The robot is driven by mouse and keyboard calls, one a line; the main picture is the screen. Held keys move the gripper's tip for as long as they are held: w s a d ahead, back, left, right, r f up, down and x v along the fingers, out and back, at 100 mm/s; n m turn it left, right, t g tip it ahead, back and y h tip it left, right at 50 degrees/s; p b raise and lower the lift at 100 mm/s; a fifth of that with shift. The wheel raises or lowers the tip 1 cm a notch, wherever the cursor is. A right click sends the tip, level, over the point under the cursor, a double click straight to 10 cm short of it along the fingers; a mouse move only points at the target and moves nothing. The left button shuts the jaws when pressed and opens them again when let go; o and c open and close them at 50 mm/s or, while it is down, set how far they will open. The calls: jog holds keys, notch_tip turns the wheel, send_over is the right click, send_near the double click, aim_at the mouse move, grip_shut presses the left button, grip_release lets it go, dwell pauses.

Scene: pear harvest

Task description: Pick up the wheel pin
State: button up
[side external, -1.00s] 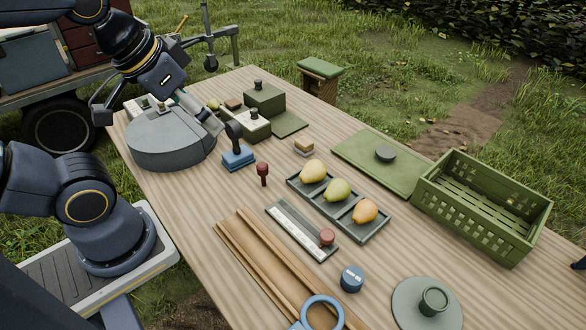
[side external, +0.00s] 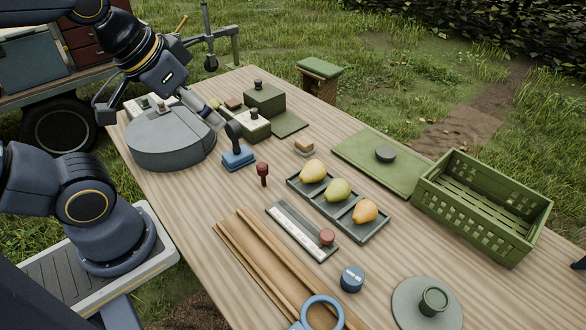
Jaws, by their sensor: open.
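A small upright peg with a dark red knob (side external: 262,170) stands on the table, right of and nearer than the blue block with a black handle (side external: 238,157). It may be the wheel pin; I cannot tell for sure from this view. My gripper (side external: 212,120) reaches down and to the right over the round grey drum (side external: 170,148), behind and left of the blue block. It is open, and I see nothing held in it. Its fingertips are small and partly merge with the things behind, so any contact is unclear.
Green boxes (side external: 265,98) stand just beyond my gripper. A grey tray (side external: 373,235) holds three pears. A ruler-like strip (side external: 295,232), a green board (side external: 362,174) and a green crate (side external: 510,238) lie farther right. Bare wood surrounds the red-knobbed peg.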

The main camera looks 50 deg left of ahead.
jog(key=w+r+t, duration=0.2)
jog(key=w, duration=0.2)
jog(key=t+y, duration=0.1)
send_over(261, 166)
jog(key=w+d, duration=0.2)
jog(key=d, duration=0.1)
notch_tip(261, 166, down, 15)
jog(key=s+a+f+g, duration=0.1)
jog(key=f, duration=0.3)
jog(key=s+f+n, duration=0.1)
jog(key=s+f, duration=0.1)
jog(key=f, duration=0.3)
jog(key=s+a+f+n+g, duration=0.1)
jog(key=f, duration=0.3)
jog(key=shift+s+a+f+g, duration=0.25)
jog(key=shift+a+f+g, duration=0.05)
jog(key=shift+a+f, duration=0.05)
jog(key=x, duration=0.6)
grip_shut()
